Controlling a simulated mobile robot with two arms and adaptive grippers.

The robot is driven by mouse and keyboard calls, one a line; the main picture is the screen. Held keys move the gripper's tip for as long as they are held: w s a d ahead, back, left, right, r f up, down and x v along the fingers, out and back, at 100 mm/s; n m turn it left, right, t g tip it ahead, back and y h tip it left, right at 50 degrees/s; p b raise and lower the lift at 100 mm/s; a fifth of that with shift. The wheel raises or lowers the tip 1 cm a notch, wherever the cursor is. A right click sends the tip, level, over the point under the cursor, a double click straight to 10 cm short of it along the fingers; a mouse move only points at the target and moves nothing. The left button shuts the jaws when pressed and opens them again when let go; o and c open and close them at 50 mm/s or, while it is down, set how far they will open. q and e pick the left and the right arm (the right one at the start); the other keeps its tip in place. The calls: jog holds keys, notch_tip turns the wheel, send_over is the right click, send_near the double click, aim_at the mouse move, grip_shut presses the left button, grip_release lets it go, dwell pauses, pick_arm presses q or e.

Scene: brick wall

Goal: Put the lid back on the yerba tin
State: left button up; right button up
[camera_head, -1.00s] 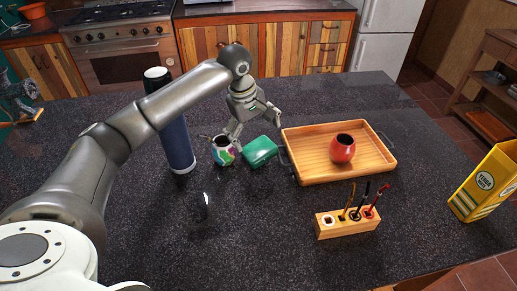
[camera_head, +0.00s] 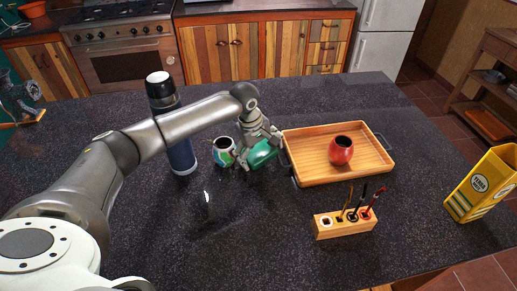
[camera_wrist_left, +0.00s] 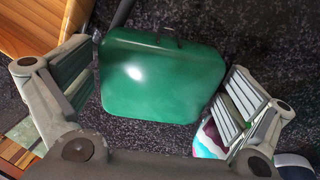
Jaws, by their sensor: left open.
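A green, glossy, rounded box-shaped thing (camera_head: 263,154) lies on the dark counter beside the tray. It looks like the yerba tin or its lid; I cannot tell which. In the left wrist view, the green thing (camera_wrist_left: 160,78) has a small dark fitting at its top edge. My left gripper (camera_head: 259,148) is over it, fingers apart, one on either side; a gap shows on the right in the wrist view. A small dark thing with a white glint (camera_head: 207,199) is on the counter nearer me; I cannot tell what it is. My right gripper is not in view.
A multicoloured cup (camera_head: 223,150) stands close left of the green thing. A blue flask (camera_head: 181,155) is behind my arm. A wooden tray (camera_head: 310,170) holds a red gourd (camera_head: 341,150). A wooden holder (camera_head: 345,226) and a yellow packet (camera_head: 481,185) are at right. The front counter is mostly clear.

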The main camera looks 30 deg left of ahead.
pick_arm(q)
jog(key=shift+w+f, duration=0.1)
jog(key=shift+f, duration=0.2)
jog(key=c, duration=0.8)
jog(key=shift+r, duration=0.15)
jog(key=shift+r+b, duration=0.45)
jog(key=shift+r, duration=0.1)
jog(key=s+d+r+b, duration=0.1)
jog(key=s+d+r, duration=0.2)
jog(key=r, duration=0.1)
jog(key=s+d+r+b, duration=0.1)
jog(key=s+d+r, duration=0.2)
jog(key=s, duration=0.1)
jog(key=s+d+r+b, duration=0.1)
jog(key=s+d+r, duration=0.2)
jog(key=r, duration=0.1)
jog(key=shift+s+d+r, duration=0.25)
jog(key=shift+r, duration=0.1)
